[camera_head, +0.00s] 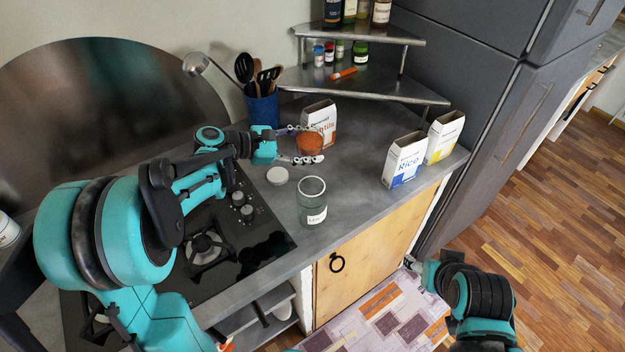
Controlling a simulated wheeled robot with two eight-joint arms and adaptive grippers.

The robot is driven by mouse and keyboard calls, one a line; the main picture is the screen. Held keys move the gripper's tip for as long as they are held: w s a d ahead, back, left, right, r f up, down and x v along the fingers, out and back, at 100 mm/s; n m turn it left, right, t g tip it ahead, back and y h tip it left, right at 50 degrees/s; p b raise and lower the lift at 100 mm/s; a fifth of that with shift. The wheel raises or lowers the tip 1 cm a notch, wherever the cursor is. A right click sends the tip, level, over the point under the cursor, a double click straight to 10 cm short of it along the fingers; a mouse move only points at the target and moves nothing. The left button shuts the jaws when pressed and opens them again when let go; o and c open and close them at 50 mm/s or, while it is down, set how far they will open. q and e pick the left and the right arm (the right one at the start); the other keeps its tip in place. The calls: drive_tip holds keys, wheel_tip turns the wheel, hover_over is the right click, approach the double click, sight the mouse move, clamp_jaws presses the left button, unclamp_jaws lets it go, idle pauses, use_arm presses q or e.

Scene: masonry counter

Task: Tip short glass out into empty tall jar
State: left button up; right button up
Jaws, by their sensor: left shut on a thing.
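My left gripper (307,146) is shut on the short glass (309,144), which holds an orange-red content. It is held above the counter, behind the tall jar and in front of a carton. The tall jar (312,203) is clear glass with a white label and looks empty. It stands upright and open on the counter near the front edge. A round whitish lid (277,176) lies on the counter left of the jar. My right gripper (409,263) is low at the bottom right, beyond the counter's front edge; its fingers are too small to tell their state.
A lentils carton (322,119) stands behind the short glass. A rice carton (404,160) and a yellow-labelled carton (444,137) stand at the right. A blue utensil holder (263,110) is at the back, a gas hob (205,250) at the left. Counter right of the jar is clear.

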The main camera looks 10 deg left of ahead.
use_arm(q)
drive_tip(key=shift+s+a+r, duration=0.1)
drive_tip(key=shift+a, duration=0.05)
drive_tip(key=shift+d+r, duration=0.1)
drive_tip(key=shift+d, duration=0.1)
drive_tip(key=shift+s+a+m, duration=0.15)
drive_tip(key=shift+m, duration=0.15)
drive_tip(key=shift+r+t, duration=0.1)
drive_tip(key=shift+t, duration=0.2)
drive_tip(key=shift+s, duration=0.15)
drive_tip(key=shift+s+d+r+m, duration=0.1)
drive_tip(key=shift+d+r+m, duration=0.1)
drive_tip(key=shift+m, duration=0.1)
drive_tip(key=shift+a, duration=0.1)
drive_tip(key=shift+s+r, duration=0.1)
drive_tip(key=shift+s, duration=0.1)
drive_tip(key=shift+s+r+m+t, duration=0.25)
drive_tip(key=shift+m+t, duration=0.15)
drive_tip(key=shift+m, duration=0.2)
idle(0.6)
